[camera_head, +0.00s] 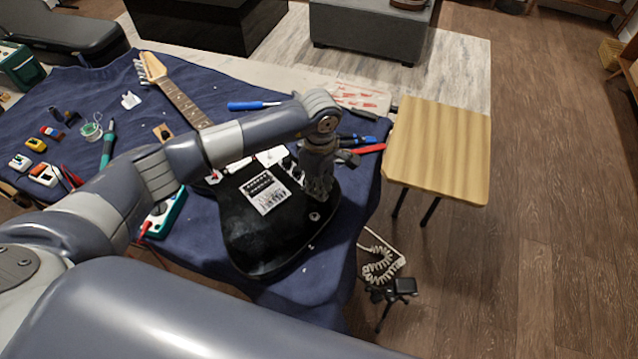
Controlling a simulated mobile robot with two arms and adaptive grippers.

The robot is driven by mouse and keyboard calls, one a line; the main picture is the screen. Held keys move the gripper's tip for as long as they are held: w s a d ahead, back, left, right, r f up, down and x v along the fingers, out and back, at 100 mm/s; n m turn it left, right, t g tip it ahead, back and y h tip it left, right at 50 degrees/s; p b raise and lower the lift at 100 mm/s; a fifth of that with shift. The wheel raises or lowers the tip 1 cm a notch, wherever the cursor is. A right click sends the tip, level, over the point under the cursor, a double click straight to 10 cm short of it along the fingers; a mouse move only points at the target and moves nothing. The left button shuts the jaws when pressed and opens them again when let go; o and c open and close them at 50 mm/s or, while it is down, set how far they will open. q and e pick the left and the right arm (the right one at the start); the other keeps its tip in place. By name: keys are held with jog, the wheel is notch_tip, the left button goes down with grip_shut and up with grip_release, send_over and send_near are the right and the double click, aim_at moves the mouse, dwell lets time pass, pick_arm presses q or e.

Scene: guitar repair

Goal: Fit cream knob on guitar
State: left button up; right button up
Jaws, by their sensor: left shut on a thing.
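A black electric guitar (262,234) lies face up on a blue cloth, its neck (180,102) pointing to the upper left. It has a light bridge plate (266,191) on its body. My left gripper (319,198) points down at the right part of the guitar body, close above its surface beside the bridge. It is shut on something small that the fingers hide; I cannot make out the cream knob. A small round light part (315,216) shows on the body just below the fingertips. My right gripper is not in view.
The blue cloth (215,75) covers the table. A blue screwdriver (253,105), a red-handled tool (369,149) and a teal soldering iron (108,143) lie around the guitar. A wooden stool (438,150) stands at the right. A coiled cable (382,268) hangs at the table's right edge.

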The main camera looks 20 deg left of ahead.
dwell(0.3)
pick_arm(q)
jog(key=o, duration=0.8)
jog(key=shift+c, duration=0.2)
jog(key=shift+o, duration=0.4)
jog(key=o, duration=0.4)
jog(key=shift+r, duration=0.1)
jog(key=shift+r+p, duration=1.65)
jog(key=shift+r, duration=1.75)
